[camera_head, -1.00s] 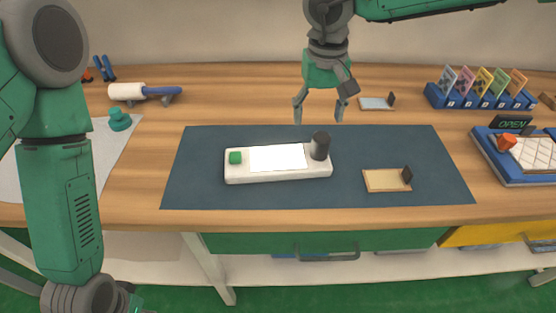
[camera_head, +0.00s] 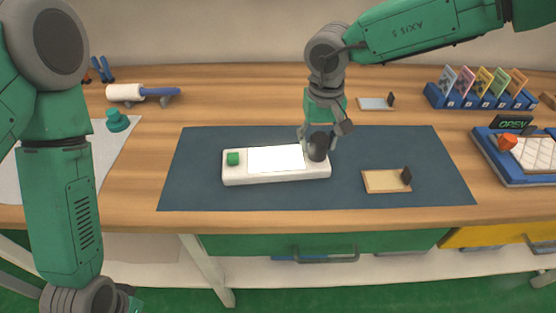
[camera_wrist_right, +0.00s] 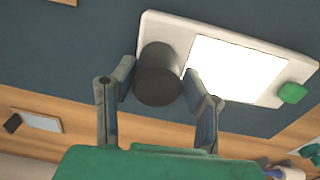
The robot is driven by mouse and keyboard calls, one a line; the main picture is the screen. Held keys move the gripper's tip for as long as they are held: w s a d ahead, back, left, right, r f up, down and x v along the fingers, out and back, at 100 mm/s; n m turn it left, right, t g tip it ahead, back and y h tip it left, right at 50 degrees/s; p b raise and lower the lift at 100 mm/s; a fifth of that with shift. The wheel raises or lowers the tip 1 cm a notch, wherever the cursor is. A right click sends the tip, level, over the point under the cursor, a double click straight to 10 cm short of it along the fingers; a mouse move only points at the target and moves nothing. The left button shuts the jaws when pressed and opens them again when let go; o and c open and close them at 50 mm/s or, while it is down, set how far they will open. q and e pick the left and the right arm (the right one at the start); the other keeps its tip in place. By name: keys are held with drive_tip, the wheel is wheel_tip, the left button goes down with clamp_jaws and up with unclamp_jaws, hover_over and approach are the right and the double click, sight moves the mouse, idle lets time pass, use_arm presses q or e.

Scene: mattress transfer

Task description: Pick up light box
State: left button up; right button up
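The light box (camera_head: 240,175) is a long white slab with a bright lit panel, a green knob at its left end and a dark cylindrical handle (camera_head: 318,147) at its right end. It lies on the dark blue mat. My right gripper (camera_head: 319,146) is at the handle. In the right wrist view the light box (camera_wrist_right: 152,25) shows the handle (camera_wrist_right: 158,75) between the two open fingers of the right gripper (camera_wrist_right: 158,80); a gap to them is hard to judge. My left arm shows at the left of the head view, but its gripper is out of view.
A small tan board (camera_head: 386,182) with a dark upright tab lies on the blue mat (camera_head: 200,198), right of the light box. A grey plate (camera_head: 375,104) lies behind. A blue card rack (camera_head: 480,98) and a blue tray (camera_head: 500,160) stand at right. A roller (camera_head: 126,92) rests at back left.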

drive_tip(key=shift+d, duration=0.15)
drive_tip(key=c, duration=0.7)
drive_tip(key=shift+d, duration=0.1)
clamp_jaws()
drive_tip(key=r, duration=0.8)
drive_tip(key=shift+a+r+p, duration=0.2)
drive_tip(key=shift+r+p, duration=0.2)
drive_tip(key=shift+d+r, duration=0.1)
drive_tip(key=shift+r, duration=0.5)
drive_tip(key=shift+f, duration=0.3)
drive_tip(key=shift+f, duration=0.75)
drive_tip(key=shift+f, duration=0.35)
